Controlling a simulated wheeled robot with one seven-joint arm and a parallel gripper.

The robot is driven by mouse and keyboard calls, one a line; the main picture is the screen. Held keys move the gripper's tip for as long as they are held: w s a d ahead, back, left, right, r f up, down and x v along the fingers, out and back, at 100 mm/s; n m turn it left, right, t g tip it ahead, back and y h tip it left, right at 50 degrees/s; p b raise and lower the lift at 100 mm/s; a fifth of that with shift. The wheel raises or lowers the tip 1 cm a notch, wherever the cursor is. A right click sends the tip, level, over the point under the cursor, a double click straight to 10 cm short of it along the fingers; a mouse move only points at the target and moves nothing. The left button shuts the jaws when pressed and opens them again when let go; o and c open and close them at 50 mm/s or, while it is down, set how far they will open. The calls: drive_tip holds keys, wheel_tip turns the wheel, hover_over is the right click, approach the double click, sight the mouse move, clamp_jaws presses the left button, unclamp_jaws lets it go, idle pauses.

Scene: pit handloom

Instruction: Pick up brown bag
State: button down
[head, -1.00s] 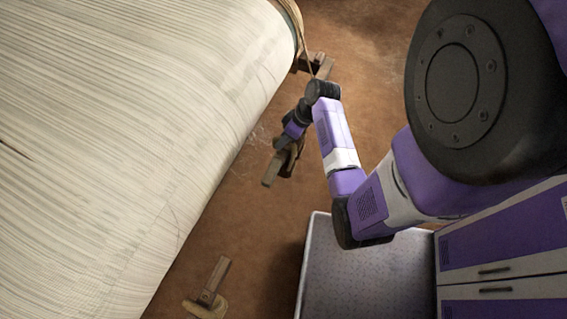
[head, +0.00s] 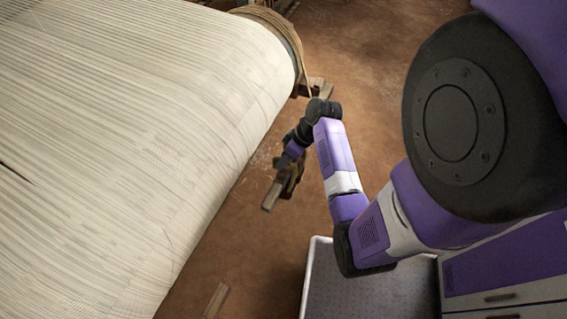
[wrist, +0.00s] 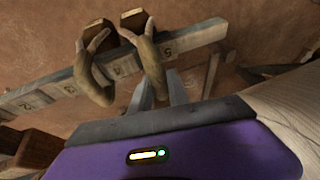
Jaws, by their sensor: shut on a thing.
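My gripper (head: 286,166) is low beside the white warp roll, with its grey fingers (wrist: 158,92) in the lower middle of the wrist view. The fingers are close on a tan-brown curved piece (wrist: 152,66), which I take to be part of the brown bag. A second tan curved piece (wrist: 91,72) hangs just left of it; both have dark brown ends and lie across a wooden beam. In the head view a brown shape (head: 289,184) shows at the fingertips, partly hidden by my gripper. I cannot see the bag's full outline.
The big white warp roll (head: 130,120) fills the left of the head view. A numbered wooden beam (wrist: 198,35) crosses the wrist view. Brown floor (head: 380,50) is open at the upper right.

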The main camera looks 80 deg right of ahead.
drive_tip(key=shift+r, duration=0.4)
drive_tip(key=shift+s, duration=0.2)
drive_tip(key=s+a+b, duration=0.1)
drive_tip(key=s+a, duration=0.3)
drive_tip(key=s, duration=1.3)
drive_tip(key=shift+b, duration=0.4)
drive_tip(key=shift+a+r, duration=0.1)
drive_tip(key=shift+r, duration=0.05)
